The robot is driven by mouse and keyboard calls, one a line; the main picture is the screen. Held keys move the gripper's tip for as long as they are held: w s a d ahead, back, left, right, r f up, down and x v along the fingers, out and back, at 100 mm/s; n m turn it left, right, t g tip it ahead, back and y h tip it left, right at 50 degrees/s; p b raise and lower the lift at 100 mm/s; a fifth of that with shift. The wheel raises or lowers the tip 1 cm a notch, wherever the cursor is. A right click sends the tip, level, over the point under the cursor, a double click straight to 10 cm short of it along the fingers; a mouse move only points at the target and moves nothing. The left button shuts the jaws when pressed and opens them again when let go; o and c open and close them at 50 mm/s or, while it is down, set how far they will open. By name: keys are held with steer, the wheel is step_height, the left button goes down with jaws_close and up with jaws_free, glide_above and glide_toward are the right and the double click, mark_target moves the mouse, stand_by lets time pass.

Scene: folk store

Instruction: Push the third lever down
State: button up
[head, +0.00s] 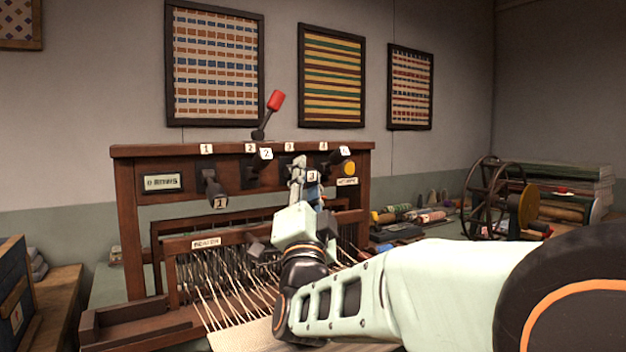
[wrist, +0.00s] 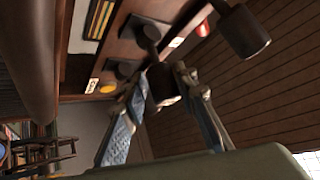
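A wooden loom stands in the head view with a beam (head: 285,152) numbered 1 to 4. The first lever (head: 212,186) hangs tilted low. The second lever (head: 252,166) sticks out higher. A small tag that reads 3 (head: 312,176) shows at my gripper (head: 298,172), which covers most of the third lever. In the wrist view the dark knob of a lever (wrist: 163,86) lies between the two fingertips of my gripper (wrist: 163,78). The fingers are apart, one on each side; whether they press on the knob is unclear. Another dark knob (wrist: 243,32) is at upper right.
A red-tipped lever (head: 275,101) stands up on top of the beam. A yellow round knob (head: 347,167) is at its right end. Warp threads (head: 240,290) stretch below. A spinning wheel (head: 492,198) and coloured spools (head: 430,216) stand on the right.

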steer(key=shift+o, duration=1.1)
steer(key=shift+f, duration=0.1)
steer(key=shift+s+f, duration=0.15)
steer(key=v, duration=0.7)
steer(key=shift+s, duration=0.1)
